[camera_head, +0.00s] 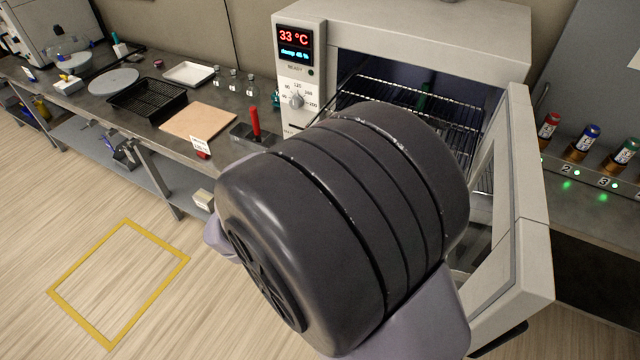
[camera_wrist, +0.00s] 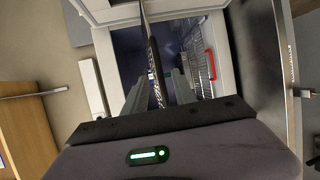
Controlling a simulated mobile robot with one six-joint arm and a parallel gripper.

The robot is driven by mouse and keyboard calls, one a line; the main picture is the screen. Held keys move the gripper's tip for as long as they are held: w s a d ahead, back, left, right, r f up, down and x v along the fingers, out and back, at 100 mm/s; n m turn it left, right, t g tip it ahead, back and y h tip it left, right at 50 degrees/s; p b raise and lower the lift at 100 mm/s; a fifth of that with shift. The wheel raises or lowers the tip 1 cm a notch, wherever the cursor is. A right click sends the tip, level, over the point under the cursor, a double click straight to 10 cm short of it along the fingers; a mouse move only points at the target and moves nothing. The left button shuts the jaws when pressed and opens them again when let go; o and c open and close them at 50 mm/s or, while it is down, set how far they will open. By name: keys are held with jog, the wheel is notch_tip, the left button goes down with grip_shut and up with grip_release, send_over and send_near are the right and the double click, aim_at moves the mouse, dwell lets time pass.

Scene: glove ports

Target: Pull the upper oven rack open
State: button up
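The oven (camera_head: 430,30) stands on the bench with its door (camera_head: 525,210) swung open to the right. The upper rack (camera_head: 410,92) is a wire shelf inside it, partly hidden by my dark arm. In the wrist view a rack (camera_wrist: 152,55) shows nearly edge-on, running between the fingers of my gripper (camera_wrist: 160,92). The fingers stand apart, with visible gaps beside the rack; I cannot tell whether either touches it. Another wire rack with a red handle (camera_wrist: 211,65) lies to the right in the wrist view. My fingers are hidden in the head view.
The open door and its frame stand close to the right of my arm. Vials (camera_head: 586,143) stand on a lit holder at the right. A holder with a red handle (camera_head: 255,122), a tan board (camera_head: 199,122) and a black tray (camera_head: 148,98) are left of the oven.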

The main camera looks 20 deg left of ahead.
jog(key=p+v, duration=0.2)
jog(key=v, duration=1)
jog(key=shift+s, duration=0.2)
